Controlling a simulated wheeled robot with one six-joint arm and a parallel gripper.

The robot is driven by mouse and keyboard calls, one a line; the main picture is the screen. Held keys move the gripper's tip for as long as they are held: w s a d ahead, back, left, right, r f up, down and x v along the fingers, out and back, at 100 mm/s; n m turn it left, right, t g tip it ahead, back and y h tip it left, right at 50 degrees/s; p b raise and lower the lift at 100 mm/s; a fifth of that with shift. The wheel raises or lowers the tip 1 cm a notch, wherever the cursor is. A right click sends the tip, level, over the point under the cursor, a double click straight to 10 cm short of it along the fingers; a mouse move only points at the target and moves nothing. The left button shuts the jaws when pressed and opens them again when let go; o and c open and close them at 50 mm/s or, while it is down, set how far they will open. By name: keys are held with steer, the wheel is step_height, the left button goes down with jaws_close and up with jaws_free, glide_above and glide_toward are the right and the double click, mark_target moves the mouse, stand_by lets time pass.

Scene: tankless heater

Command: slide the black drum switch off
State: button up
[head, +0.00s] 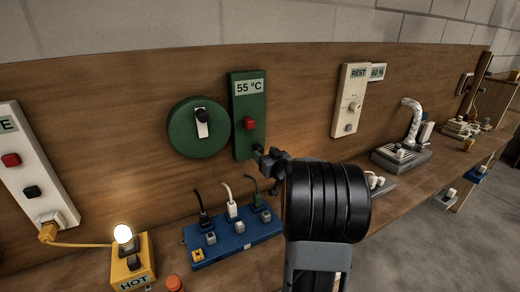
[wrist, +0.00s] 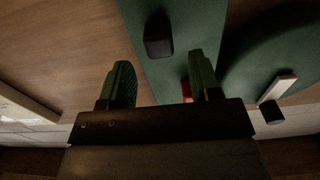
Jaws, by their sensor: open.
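A tall green panel (head: 243,112) reads 55 °C and carries a red button (head: 249,124). A round green drum (head: 187,140) beside it has a white lever (head: 202,130) with a black knob (head: 202,116). My gripper (head: 264,158) is at the panel's lower edge, right of the drum. In the wrist view my gripper (wrist: 161,76) is open and empty. A black block-shaped switch (wrist: 158,35) on the green panel lies beyond the fingertips, across from the gap. Contact cannot be told. The right finger partly hides the red button (wrist: 186,90). In the head view my gripper covers this area.
A blue power strip (head: 234,240) with several plugs lies below the panel. A yellow HOT box (head: 132,262) with a lit bulb stands at left. A white REST panel (head: 349,100) hangs at right. The wooden backboard (head: 300,85) between the panels is clear.

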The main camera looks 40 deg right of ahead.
mark_target(261, 150)
steer(key=shift+w+d, duration=0.15)
steer(key=shift+w, duration=0.9)
steer(key=shift+w+d, duration=0.1)
steer(key=shift+w, duration=0.9)
jaws_close()
